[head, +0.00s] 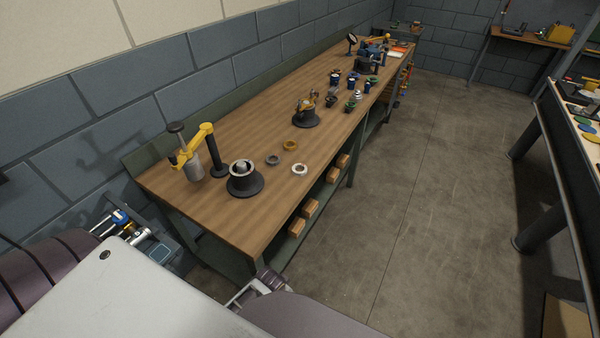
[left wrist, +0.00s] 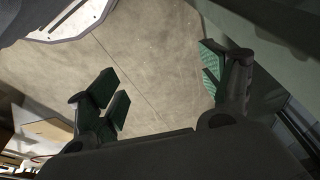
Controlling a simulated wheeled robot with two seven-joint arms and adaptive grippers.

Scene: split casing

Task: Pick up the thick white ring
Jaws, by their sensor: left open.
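The thick white ring (head: 294,170) lies flat on the wooden workbench (head: 225,215), close to its front edge in the head view. A brown ring (head: 290,145) and a dark grey ring (head: 273,160) lie just behind it and to its left. My left gripper (left wrist: 161,76) is open and empty in the left wrist view, with bare concrete floor beyond its green-padded fingers. The ring does not show in that view.
A black round fixture (head: 244,180) stands left of the rings, with a yellow-armed stand (head: 205,150) behind it. Another fixture (head: 306,115) and several small parts stand farther along the bench. Wooden blocks (head: 310,207) sit on the shelf below. The floor (head: 420,200) to the right is clear.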

